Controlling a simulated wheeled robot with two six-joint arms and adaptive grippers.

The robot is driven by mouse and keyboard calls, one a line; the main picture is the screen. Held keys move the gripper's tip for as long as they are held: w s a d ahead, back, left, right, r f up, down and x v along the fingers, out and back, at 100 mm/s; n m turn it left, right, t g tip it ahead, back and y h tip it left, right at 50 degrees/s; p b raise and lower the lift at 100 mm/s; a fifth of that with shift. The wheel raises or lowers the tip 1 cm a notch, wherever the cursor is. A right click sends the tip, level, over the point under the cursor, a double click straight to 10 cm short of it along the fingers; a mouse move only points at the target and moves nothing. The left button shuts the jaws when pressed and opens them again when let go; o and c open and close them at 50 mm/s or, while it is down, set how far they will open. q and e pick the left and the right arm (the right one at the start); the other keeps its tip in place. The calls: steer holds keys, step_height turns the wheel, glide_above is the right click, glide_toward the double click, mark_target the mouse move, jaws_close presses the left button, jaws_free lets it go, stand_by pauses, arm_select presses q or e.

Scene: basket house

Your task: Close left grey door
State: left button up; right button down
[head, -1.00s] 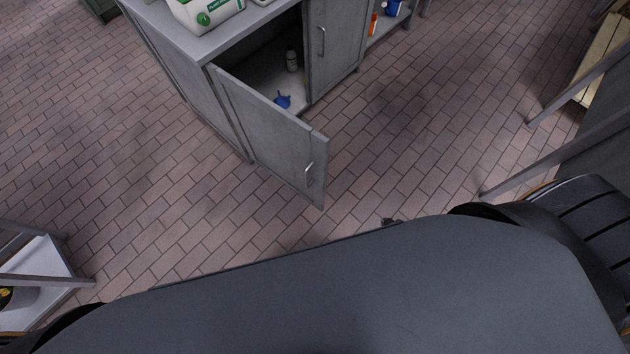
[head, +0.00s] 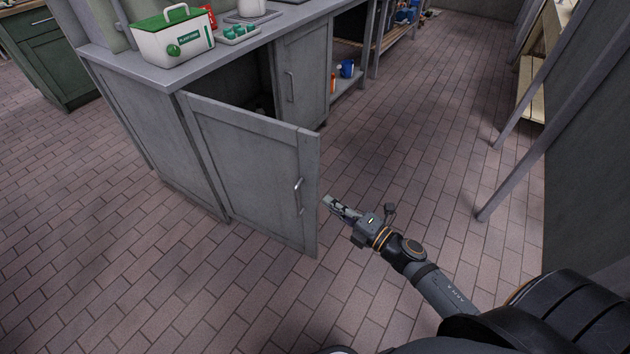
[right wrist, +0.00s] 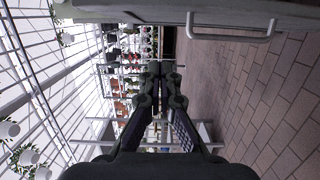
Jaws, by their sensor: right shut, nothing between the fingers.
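The left grey door (head: 250,170) of the grey cabinet stands swung wide open in the head view, with its silver handle (head: 299,196) near its free edge. The other grey door (head: 303,75) is shut. My right gripper (head: 328,201) is shut and empty, just right of the open door's free edge and apart from it. In the right wrist view the shut fingers (right wrist: 160,70) point ahead, and the door (right wrist: 220,12) with its handle (right wrist: 232,36) spans the top. My left gripper is not in view.
A white-green box (head: 172,40) and an egg tray (head: 238,34) stand on the countertop (head: 150,72). A shelf with a blue cup (head: 347,69) is beside the cabinet. A rack leg (head: 510,155) stands at the right. The floor between is clear.

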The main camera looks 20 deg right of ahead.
mark_target(315, 178)
steer(key=w, duration=0.3)
steer(key=w+a, duration=0.1)
steer(key=w, duration=0.2)
steer(key=w+a, duration=0.1)
steer(key=w, duration=0.2)
steer(key=shift+w+a+f, duration=0.1)
steer(key=shift+w, duration=0.15)
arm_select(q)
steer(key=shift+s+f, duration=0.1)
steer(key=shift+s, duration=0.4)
arm_select(e)
steer(key=shift+w+d, duration=0.35)
steer(key=shift+d, duration=0.1)
steer(key=shift+d, duration=0.1)
